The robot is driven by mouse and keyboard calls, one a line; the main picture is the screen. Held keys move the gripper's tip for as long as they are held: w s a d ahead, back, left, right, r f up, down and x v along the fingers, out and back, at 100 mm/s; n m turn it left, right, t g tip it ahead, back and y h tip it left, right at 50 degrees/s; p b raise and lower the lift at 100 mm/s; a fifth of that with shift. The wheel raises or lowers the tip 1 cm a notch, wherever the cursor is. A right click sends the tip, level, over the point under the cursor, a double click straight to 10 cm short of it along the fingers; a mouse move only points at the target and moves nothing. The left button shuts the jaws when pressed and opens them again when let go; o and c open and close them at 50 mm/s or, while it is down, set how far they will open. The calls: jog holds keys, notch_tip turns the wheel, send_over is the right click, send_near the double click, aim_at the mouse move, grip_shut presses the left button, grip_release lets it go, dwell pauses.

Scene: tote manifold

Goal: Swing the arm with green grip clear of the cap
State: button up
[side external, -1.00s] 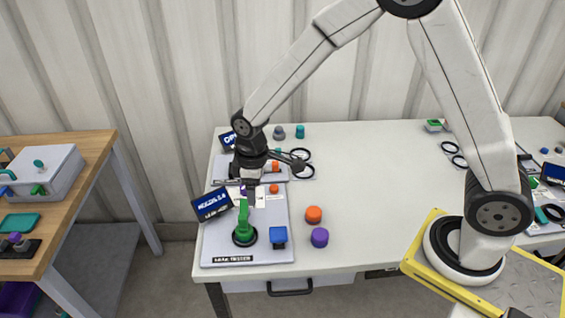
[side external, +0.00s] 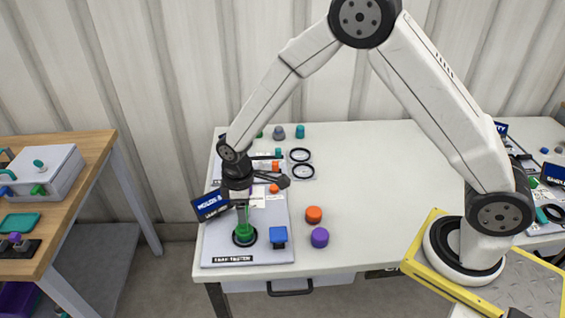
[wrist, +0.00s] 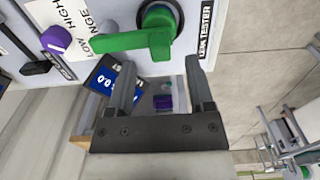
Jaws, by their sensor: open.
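The green grip arm (side external: 243,232) stands on a round dark base on the grey leak tester panel (side external: 265,257). In the wrist view the green arm (wrist: 120,41) reaches left from its round green pivot (wrist: 160,18). My gripper (side external: 242,207) points down over the green arm and hides part of it. In the wrist view my gripper (wrist: 160,66) is open, with the green arm near its fingertips; I cannot tell whether they touch. I cannot tell which part is the cap.
A tilted blue display (side external: 211,205) stands close left of my gripper. A purple knob (wrist: 57,40) is on the panel. An orange cap-like piece (side external: 314,214) and a purple one (side external: 320,237) lie on the white table (side external: 400,160) to the right. The table's middle is clear.

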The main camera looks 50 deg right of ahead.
jog(key=shift+f, duration=2.05)
grip_shut()
